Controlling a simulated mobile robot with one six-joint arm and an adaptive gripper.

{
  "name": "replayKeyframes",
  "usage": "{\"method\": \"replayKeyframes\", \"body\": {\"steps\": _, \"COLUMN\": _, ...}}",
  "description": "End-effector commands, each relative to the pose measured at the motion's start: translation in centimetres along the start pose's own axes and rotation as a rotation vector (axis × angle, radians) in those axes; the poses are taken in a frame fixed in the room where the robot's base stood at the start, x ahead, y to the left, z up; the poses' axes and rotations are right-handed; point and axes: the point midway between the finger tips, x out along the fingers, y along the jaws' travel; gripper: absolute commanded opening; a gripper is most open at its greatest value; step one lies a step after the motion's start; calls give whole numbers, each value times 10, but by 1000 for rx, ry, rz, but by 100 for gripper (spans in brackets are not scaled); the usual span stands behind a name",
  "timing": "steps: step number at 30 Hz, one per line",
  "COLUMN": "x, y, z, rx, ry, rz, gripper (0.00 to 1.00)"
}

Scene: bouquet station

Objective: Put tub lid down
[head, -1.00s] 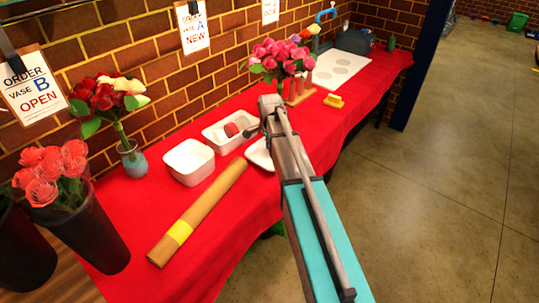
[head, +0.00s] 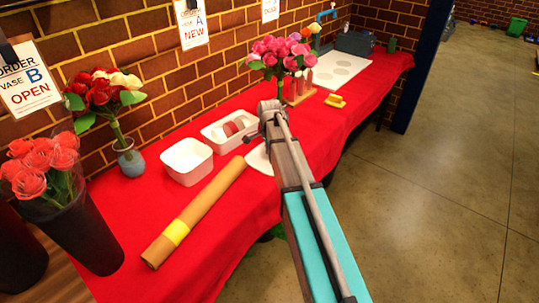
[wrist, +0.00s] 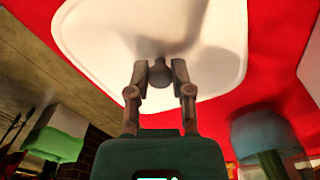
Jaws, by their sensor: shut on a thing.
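The tub lid (wrist: 120,35) is white with rounded corners and a grey knob, and it fills the upper wrist view above red cloth. My gripper (wrist: 158,78) is shut on the knob. In the head view the lid (head: 258,159) shows partly behind my arm, low over the red table near its front edge. I cannot tell whether it touches the cloth. The white square tub (head: 187,174) stands open to the left of the lid. My fingers are mostly hidden by my arm in the head view.
A white tray (head: 211,134) with reddish rolls lies behind the lid. A brown paper roll (head: 205,205) with a yellow band lies front left. A pink bouquet (head: 280,55) and a yellow item (head: 335,101) are further back. Red cloth (head: 335,145) right of my arm is bare.

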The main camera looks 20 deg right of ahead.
Motion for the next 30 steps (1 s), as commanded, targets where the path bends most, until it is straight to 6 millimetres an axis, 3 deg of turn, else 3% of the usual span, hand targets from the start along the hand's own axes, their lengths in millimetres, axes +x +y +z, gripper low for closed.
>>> {"method": "replayKeyframes", "body": {"steps": 12, "x": 4, "y": 0, "z": 0, "rx": 0, "ry": 0, "rz": 0, "gripper": 0}}
{"method": "replayKeyframes", "body": {"steps": 13, "x": 3, "y": 0, "z": 0, "rx": 0, "ry": 0, "rz": 0, "gripper": 34}}
{"method": "replayKeyframes", "body": {"steps": 18, "x": 2, "y": 0, "z": 0, "rx": 0, "ry": 0, "rz": 0, "gripper": 63}}
{"method": "replayKeyframes", "body": {"steps": 30, "x": 2, "y": 0, "z": 0, "rx": 0, "ry": 0, "rz": 0, "gripper": 63}}
